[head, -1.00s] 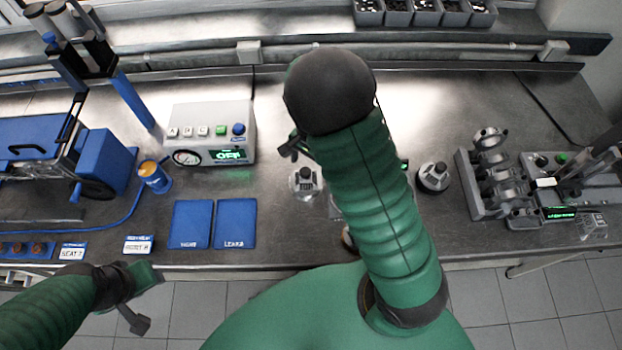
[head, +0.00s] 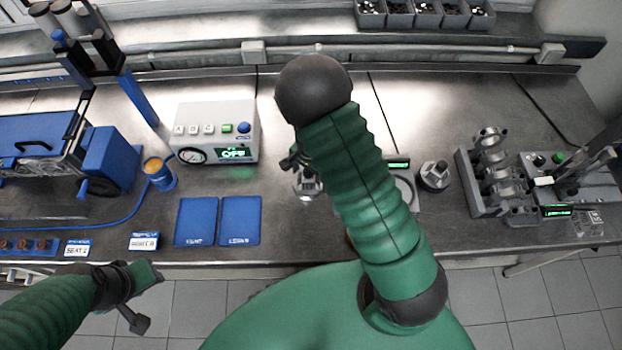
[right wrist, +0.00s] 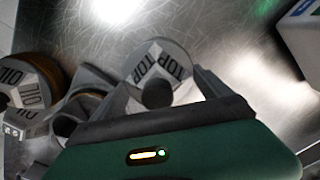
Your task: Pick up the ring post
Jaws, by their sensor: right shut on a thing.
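The ring post (head: 310,190), a small pale post marked TOP, stands on the metal bench left of my right forearm. In the right wrist view, the ring post (right wrist: 163,62) shows its round top, TOP lettering and a dark knob. My right gripper (head: 298,162) is at the post, mostly hidden behind my arm in the head view. In the right wrist view, the right gripper (right wrist: 165,95) has a finger on each side and is shut on it. My left gripper (head: 140,300) hangs at the lower left, in front of the bench edge; its jaw gap is unclear.
A part marked OIL (right wrist: 28,88) sits left of my gripper. A grey gauge box (head: 215,132) and blue mats (head: 240,220) lie to the left. A grey fixture (head: 495,180) stands to the right.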

